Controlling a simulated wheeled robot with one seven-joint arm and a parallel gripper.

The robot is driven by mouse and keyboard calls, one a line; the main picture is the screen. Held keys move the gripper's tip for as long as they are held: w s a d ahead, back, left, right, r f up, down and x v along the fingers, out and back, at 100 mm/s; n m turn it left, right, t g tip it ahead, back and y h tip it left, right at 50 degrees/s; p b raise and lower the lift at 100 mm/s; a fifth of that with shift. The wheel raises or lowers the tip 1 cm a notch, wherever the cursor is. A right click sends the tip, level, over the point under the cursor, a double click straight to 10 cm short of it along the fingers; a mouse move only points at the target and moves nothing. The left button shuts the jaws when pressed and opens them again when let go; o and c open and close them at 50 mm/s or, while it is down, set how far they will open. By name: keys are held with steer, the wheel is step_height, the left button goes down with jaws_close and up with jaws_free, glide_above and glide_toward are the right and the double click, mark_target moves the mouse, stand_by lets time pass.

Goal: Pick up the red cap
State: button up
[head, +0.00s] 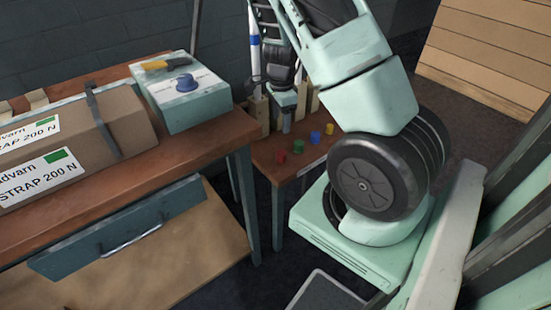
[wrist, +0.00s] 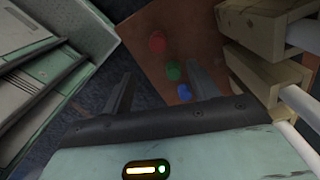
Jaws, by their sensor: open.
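The red cap (head: 281,157) sits on the small brown table, at the left end of a row of small caps. In the wrist view the red cap (wrist: 157,41) lies beyond the fingertips, apart from them. A green cap (head: 297,146), a blue cap (head: 315,137) and a yellow cap (head: 329,129) continue the row to the right. My gripper (head: 286,127) hangs over the back of the table, behind the red and green caps.
Wooden holders (wrist: 250,58) with pale tubes stand close beside my gripper, at the table's back. A higher workbench (head: 205,150) to the left carries a carton (head: 125,125) and a pale green box (head: 190,105). The small table's front edge (head: 285,178) is clear.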

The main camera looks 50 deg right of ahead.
steer(key=b, duration=0.2)
glide_toward(281, 152)
steer(key=f, duration=0.5)
steer(key=shift+w+f, duration=0.2)
steer(key=f+b, duration=0.1)
steer(key=f, duration=0.4)
steer(key=shift+s, duration=0.2)
steer(key=c, duration=1)
